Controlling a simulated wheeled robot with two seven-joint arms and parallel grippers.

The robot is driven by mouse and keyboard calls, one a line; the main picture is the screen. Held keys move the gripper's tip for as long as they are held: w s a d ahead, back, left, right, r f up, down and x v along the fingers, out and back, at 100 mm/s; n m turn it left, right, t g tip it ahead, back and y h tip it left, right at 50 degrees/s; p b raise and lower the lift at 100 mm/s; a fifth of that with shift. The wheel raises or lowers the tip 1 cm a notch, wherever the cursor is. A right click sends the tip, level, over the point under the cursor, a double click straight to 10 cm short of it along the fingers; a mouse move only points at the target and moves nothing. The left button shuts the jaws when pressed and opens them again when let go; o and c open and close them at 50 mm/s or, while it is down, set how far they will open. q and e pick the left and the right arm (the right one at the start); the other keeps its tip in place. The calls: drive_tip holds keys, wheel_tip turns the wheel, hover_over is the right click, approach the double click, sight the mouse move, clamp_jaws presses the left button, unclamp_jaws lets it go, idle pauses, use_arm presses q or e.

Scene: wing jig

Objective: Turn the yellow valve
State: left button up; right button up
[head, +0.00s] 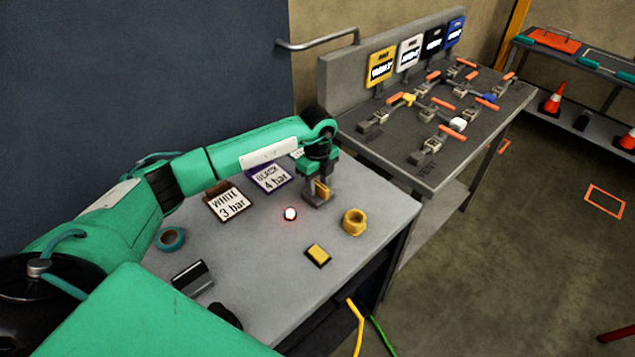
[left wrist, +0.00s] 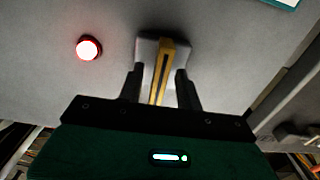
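The yellow valve (head: 408,99) is a small yellow-marked fitting with an orange lever, on the grey panel bench at the upper right. My left gripper (head: 318,188) points down over the near table, well apart from the valve. In the left wrist view its fingers (left wrist: 160,90) stand apart on either side of an upright yellow piece with a dark slot (left wrist: 165,62), with gaps beside it. That piece sits on a small grey block (left wrist: 182,50). The gripper partly hides them in the head view. My right gripper is not in view.
The near table (head: 265,285) holds a lit red-and-white button (head: 290,214), a yellow ring (head: 354,222), a yellow-black block (head: 318,256), teal tape (head: 171,239) and labels reading "WHITE 3 bar" (head: 230,204) and "BLACK 4 bar" (head: 270,178). Other valves crowd the panel bench (head: 400,166).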

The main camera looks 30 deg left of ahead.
sight(318, 182)
use_arm(q)
wheel_tip(318, 182, up, 14)
drive_tip(key=b, duration=0.3)
drive_tip(key=shift+f+b, duration=0.2)
drive_tip(key=shift+b, duration=0.1)
